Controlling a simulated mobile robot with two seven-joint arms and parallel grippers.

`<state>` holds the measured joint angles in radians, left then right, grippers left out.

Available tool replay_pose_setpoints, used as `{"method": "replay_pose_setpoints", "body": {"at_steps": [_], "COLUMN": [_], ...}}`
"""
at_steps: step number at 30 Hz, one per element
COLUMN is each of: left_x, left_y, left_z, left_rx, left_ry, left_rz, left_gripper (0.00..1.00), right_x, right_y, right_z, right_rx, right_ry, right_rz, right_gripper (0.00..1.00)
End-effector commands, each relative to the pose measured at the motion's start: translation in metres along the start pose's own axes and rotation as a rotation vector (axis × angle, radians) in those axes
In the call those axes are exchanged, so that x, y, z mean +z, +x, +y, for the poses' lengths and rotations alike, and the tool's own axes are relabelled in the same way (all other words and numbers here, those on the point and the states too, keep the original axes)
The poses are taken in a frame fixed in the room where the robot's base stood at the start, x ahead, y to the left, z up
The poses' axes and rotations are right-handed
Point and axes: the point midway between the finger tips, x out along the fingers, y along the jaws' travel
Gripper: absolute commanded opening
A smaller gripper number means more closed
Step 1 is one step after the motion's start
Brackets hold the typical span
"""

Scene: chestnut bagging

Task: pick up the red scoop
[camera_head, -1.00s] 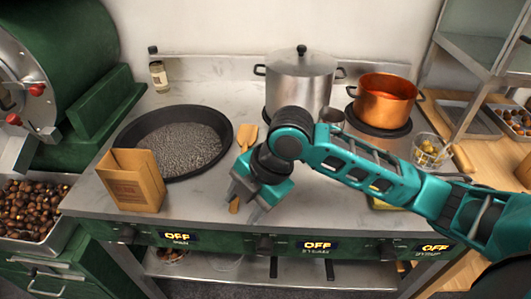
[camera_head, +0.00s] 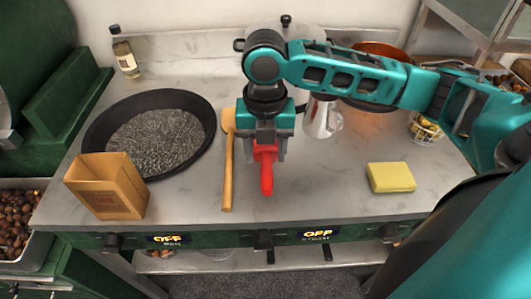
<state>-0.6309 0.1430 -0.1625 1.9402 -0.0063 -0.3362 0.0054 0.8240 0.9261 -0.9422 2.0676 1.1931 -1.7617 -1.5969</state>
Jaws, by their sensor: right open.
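The red scoop (camera_head: 266,176) is on the marble counter right of the wooden spatula, with its handle toward the counter's front edge. Its other end is hidden under my right gripper. My right gripper (camera_head: 264,156) points down directly over the scoop, its open fingers on either side of the scoop's handle. I cannot tell how much height is between the fingers and the counter. My left gripper is not in view.
The wooden spatula (camera_head: 228,165) lies close left of my gripper. A black pan (camera_head: 205,153) and an upright paper bag (camera_head: 112,188) stand further left. A metal jug (camera_head: 321,118) and a yellow sponge (camera_head: 391,177) are to the right. The front counter between spatula and sponge is mostly clear.

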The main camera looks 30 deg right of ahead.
Motion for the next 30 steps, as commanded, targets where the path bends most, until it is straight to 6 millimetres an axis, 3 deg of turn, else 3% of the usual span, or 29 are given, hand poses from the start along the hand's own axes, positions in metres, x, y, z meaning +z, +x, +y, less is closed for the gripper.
{"method": "replay_pose_setpoints", "body": {"at_steps": [13,22,30], "left_x": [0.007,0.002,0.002], "left_y": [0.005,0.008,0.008], "left_z": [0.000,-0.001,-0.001], "left_rx": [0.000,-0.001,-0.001], "left_ry": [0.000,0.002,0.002], "left_rz": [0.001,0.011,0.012], "left_gripper": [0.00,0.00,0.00], "right_x": [0.001,0.002,0.002], "right_y": [0.052,0.058,0.057], "right_z": [-0.003,-0.003,-0.003], "right_rx": [0.000,0.001,0.001], "right_ry": [0.000,-0.002,-0.002], "right_rz": [0.001,-0.001,-0.002], "right_gripper": [0.53,0.53,0.29]}}
